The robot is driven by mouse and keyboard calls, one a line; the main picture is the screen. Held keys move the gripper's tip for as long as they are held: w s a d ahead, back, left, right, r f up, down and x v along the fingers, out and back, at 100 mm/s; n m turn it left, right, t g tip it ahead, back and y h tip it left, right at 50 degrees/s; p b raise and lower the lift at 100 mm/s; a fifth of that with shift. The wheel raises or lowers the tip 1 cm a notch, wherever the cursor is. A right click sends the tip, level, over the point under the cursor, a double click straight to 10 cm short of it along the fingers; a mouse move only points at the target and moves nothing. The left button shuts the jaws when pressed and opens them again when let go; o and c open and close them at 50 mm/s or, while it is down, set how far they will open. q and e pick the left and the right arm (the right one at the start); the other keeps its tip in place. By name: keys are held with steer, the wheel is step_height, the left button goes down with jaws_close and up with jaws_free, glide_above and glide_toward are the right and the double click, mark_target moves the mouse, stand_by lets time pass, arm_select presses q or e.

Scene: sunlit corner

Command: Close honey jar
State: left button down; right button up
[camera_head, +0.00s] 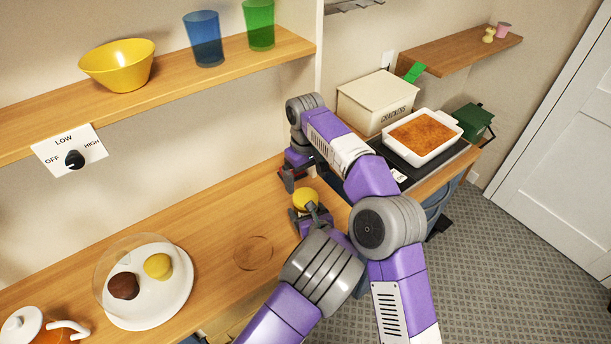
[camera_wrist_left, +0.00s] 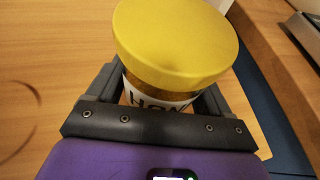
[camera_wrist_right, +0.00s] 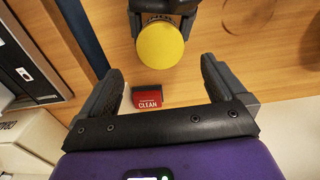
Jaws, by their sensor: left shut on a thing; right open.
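The honey jar (camera_wrist_left: 158,98) has a wide yellow lid (camera_wrist_left: 175,38) and a white label with dark letters, partly hidden. My left gripper (camera_head: 305,214) is shut around the jar's body, below the lid. The lid sits on top of the jar; I cannot tell whether it is tight. The lid (camera_head: 305,197) also shows over the wooden counter in the head view. My right gripper (camera_wrist_right: 160,88) is open and empty, facing the lid with a gap between them. In the head view my right gripper (camera_head: 291,174) is just behind the jar, partly hidden by its arm.
A crackers box (camera_head: 372,104) and a baking dish (camera_head: 443,146) stand to the right. A plate (camera_head: 155,312) under a clear dome is at left. The counter's middle is clear.

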mark_target(305, 196)
steer(key=shift+f, duration=4.05)
steer(key=c, duration=1.1)
steer(key=m, duration=0.3)
steer(key=o, duration=1.1)
steer(key=shift+o, duration=0.2)
steer(key=shift+r, duration=0.1)
